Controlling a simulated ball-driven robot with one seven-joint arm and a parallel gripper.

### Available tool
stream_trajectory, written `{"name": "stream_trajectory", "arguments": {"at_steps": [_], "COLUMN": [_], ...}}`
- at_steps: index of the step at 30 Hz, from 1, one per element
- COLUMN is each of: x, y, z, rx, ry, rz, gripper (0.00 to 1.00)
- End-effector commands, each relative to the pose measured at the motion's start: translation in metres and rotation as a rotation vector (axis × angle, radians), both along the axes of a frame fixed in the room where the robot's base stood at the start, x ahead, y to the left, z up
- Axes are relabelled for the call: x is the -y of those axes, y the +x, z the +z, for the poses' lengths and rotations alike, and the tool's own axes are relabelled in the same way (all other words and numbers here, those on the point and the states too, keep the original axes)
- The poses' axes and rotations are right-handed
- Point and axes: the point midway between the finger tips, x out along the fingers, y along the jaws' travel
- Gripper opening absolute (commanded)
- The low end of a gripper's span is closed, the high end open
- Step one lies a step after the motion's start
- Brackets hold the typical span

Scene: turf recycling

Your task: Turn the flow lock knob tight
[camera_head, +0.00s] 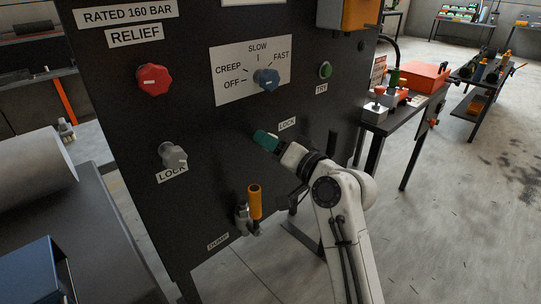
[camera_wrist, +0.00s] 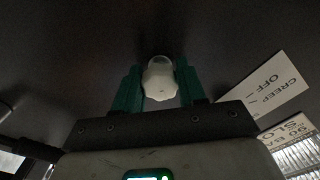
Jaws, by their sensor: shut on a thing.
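The flow lock knob (camera_wrist: 160,82) is pale and lobed, and it stands out from the dark panel. In the wrist view it sits between the two green fingers of my gripper (camera_wrist: 158,72). My gripper (camera_head: 265,140) is shut on it, just below and left of the right LOCK label (camera_head: 287,124). In the head view the fingers hide this knob. The blue flow knob (camera_head: 266,79) is above it, on a white dial plate marked OFF, CREEP, SLOW and FAST. How far the lock knob is turned cannot be told.
A red relief knob (camera_head: 153,79) and a second grey lock knob (camera_head: 173,156) are on the panel's left. An orange dump lever (camera_head: 255,201) stands below my gripper. A green TRY button (camera_head: 325,70) is at the upper right.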

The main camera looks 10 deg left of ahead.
Motion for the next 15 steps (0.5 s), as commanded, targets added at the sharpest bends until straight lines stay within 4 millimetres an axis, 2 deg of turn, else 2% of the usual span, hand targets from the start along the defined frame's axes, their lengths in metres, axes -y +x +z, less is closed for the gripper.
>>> {"name": "stream_trajectory", "arguments": {"at_steps": [1,15], "x": [-0.0011,-0.0011], "y": [-0.001,-0.0003], "z": [-0.01,-0.0105], "rx": [0.03,0.327], "ry": [-0.031,-0.27], "rz": [0.005,0.007], "gripper": [0.1,0.1]}}
